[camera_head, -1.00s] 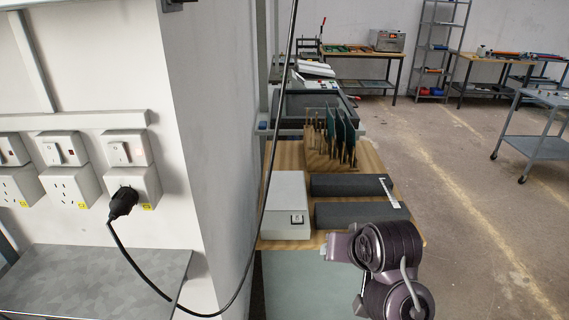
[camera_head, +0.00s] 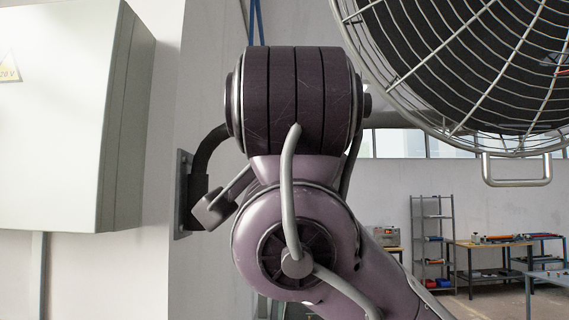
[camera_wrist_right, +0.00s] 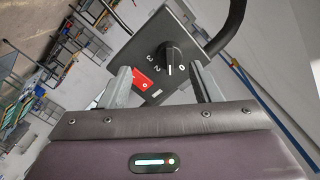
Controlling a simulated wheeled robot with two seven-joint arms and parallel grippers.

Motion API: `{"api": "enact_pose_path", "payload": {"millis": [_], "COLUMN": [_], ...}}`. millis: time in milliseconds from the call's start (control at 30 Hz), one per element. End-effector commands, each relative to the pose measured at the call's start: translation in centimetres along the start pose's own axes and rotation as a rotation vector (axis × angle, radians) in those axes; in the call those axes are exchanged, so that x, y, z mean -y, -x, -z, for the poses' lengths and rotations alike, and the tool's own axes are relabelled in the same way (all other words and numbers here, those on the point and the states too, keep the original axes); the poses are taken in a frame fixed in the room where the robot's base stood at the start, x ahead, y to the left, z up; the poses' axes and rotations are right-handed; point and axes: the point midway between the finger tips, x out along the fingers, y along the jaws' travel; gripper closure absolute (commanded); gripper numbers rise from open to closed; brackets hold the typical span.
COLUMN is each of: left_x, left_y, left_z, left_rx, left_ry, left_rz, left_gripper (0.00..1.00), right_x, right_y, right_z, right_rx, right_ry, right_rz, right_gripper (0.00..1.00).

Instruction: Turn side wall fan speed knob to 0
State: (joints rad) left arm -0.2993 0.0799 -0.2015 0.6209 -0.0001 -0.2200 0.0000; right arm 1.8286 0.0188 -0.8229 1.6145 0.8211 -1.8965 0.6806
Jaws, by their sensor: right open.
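The fan speed knob (camera_wrist_right: 175,55) shows in the right wrist view as a black knob on a dark control plate (camera_wrist_right: 150,44). The numbers 3, 2 and 0 are readable beside it; a white mark lies between 2 and 0, and I cannot tell surely whether it is the pointer. A red switch (camera_wrist_right: 139,79) sits left of the knob. My right gripper (camera_wrist_right: 160,72) is open, its fingers spread before the plate, the knob nearer the right finger. Contact is unclear. In the head view my right arm hides this gripper and the knob. My left gripper is out of view.
The caged fan (camera_head: 470,60) fills the upper right of the head view. A dark curved bracket (camera_head: 203,158) joins a wall plate (camera_head: 184,195). A grey electrical cabinet (camera_head: 60,120) hangs at left. Shelves (camera_head: 432,245) and a workbench (camera_head: 490,250) stand far behind.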

Motion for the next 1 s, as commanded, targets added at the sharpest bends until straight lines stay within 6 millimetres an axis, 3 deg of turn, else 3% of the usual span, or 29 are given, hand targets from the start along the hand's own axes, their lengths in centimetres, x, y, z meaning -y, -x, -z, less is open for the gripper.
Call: {"api": "enact_pose_path", "payload": {"millis": [167, 600, 1000], "left_x": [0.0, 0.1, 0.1], "left_y": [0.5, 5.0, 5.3], "left_z": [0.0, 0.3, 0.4], "left_rx": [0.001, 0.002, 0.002], "left_ry": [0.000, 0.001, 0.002], "left_rz": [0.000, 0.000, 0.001], "left_gripper": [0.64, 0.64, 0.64], "right_x": [1.4, 1.6, 1.3], "right_y": [0.9, -5.4, -6.4], "right_z": [1.4, 1.8, 1.6], "right_rx": [-0.035, -0.033, -0.036], "right_ry": [-0.024, -0.024, -0.023], "right_rz": [0.013, 0.014, 0.015], "right_gripper": [0.43, 0.43, 0.43]}}
